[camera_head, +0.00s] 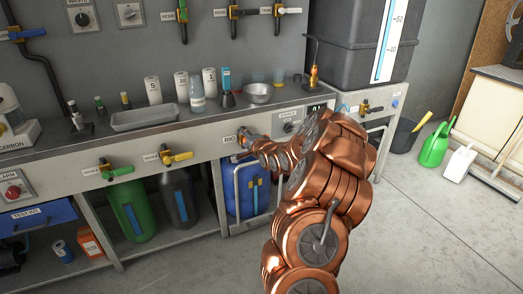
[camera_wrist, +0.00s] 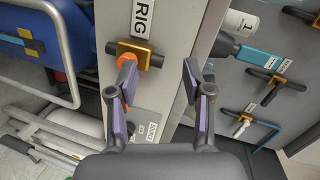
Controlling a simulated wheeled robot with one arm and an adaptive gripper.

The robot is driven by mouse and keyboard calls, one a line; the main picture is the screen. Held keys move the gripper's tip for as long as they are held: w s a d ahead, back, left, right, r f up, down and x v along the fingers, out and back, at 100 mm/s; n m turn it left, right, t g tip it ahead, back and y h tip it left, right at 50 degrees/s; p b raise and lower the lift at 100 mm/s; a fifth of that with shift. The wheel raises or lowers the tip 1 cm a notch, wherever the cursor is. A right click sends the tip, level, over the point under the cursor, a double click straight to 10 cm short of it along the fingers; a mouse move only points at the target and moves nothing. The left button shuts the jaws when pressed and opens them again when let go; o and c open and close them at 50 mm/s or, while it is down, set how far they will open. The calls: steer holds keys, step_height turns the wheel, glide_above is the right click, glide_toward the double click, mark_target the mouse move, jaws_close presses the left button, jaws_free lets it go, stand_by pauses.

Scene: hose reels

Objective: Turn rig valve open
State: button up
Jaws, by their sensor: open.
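The rig valve (camera_wrist: 134,54) shows in the wrist view, with a gold body and dark pipe ends on the grey panel beside the RIG label (camera_wrist: 143,18). Its orange handle (camera_wrist: 128,88) is partly hidden behind the left finger. My gripper (camera_wrist: 158,68) is open, with nothing between its fingers. The left finger overlaps the handle in the picture; I cannot tell whether they touch. The right finger stands apart, over the panel's edge. In the head view my copper arm reaches to the bench front at the RIG label (camera_head: 229,139) and hides most of the valve.
A yellow-handled valve (camera_head: 175,156) and a green-handled valve (camera_head: 114,170) sit left along the bench front. A blue container (camera_head: 240,199) stands below behind a metal rail. Bottles and a metal bowl (camera_head: 258,93) stand on the bench top.

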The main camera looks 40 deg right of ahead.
steer(key=s+d+f+m+t+h+b, duration=0.2)
steer(key=s+d+f+m+b, duration=0.15)
steer(key=d+f, duration=0.4)
steer(key=shift+w+d+r+b, duration=0.2)
steer(key=shift+w+d, duration=0.4)
steer(key=shift+w, duration=0.4)
steer(key=shift+w+d+r+b, duration=0.2)
steer(key=shift+w+d, duration=0.4)
steer(key=shift+w, duration=0.45)
steer(key=shift+w+d+r+b, duration=0.2)
steer(key=shift+w+d, duration=0.4)
steer(key=shift+w, duration=0.4)
steer(key=shift+w+d+r, duration=0.1)
steer(key=shift+w+d, duration=0.05)
steer(key=shift+w, duration=0.25)
jaws_close()
